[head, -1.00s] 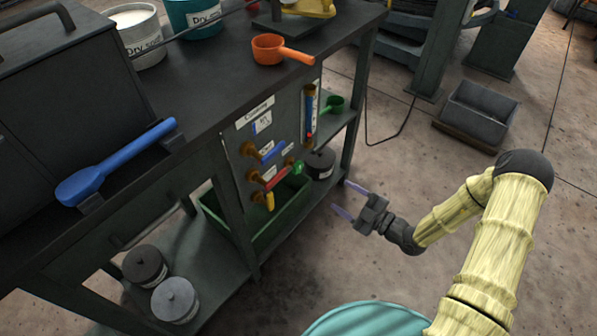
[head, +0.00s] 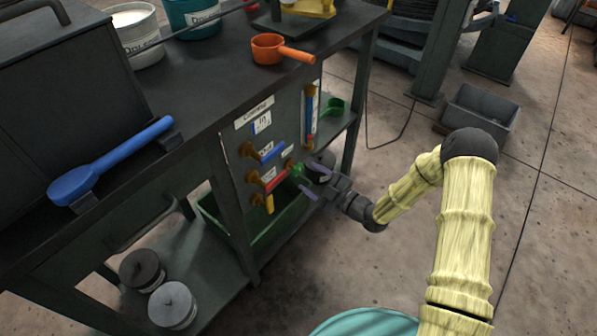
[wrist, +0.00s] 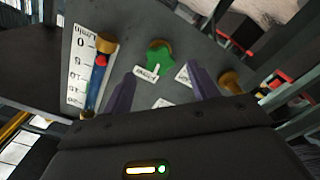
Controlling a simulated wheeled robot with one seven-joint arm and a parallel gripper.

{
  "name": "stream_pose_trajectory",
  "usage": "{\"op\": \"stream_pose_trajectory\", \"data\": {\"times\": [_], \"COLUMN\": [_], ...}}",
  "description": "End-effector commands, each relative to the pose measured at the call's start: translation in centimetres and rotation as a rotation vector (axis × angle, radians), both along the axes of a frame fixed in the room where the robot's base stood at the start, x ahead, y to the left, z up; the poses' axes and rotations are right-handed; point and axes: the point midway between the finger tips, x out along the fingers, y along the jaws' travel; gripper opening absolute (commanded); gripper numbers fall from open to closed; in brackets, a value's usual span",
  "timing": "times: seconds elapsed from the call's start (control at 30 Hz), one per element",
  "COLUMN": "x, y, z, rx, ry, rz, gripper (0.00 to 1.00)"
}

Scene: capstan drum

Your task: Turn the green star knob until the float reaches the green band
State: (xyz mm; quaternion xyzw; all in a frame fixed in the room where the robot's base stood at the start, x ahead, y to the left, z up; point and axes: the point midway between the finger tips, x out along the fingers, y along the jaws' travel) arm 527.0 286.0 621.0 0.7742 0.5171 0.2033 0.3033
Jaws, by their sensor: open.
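The green star knob (head: 297,170) is on the grey panel under the bench top. In the wrist view, the knob (wrist: 159,58) shows ahead of and between the two purple fingers, with a white label below it. My gripper (head: 308,179) is open and empty, its fingers close to the knob; contact cannot be told. The gripper also shows in the wrist view (wrist: 160,84). The upright gauge tube (head: 309,108) with a blue part is above the knob on the panel. It appears beside a white scale (wrist: 80,65) in the wrist view.
Brass valves with blue (head: 272,151), red (head: 276,180) and yellow (head: 269,203) handles sit left of the knob.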

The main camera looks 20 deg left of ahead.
Motion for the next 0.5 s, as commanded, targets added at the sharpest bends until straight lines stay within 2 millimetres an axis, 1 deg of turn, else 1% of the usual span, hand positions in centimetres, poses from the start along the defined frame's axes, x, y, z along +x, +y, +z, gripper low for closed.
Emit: {"op": "stream_pose_trajectory", "data": {"times": [0.03, 0.1, 0.23, 0.4, 0.5], "x": [0.3, 0.8, 1.6, 2.1, 2.2], "y": [1.0, 2.1, 3.9, 5.0, 5.2], "z": [-0.2, -0.2, -0.2, -0.1, 0.0], "rx": [-0.001, -0.002, -0.002, -0.001, -0.001], "ry": [-0.004, -0.003, -0.002, 0.000, 0.000], "rz": [0.004, 0.004, 0.003, 0.001, 0.001], "gripper": [0.59, 0.59, 0.59, 0.59, 0.59]}}
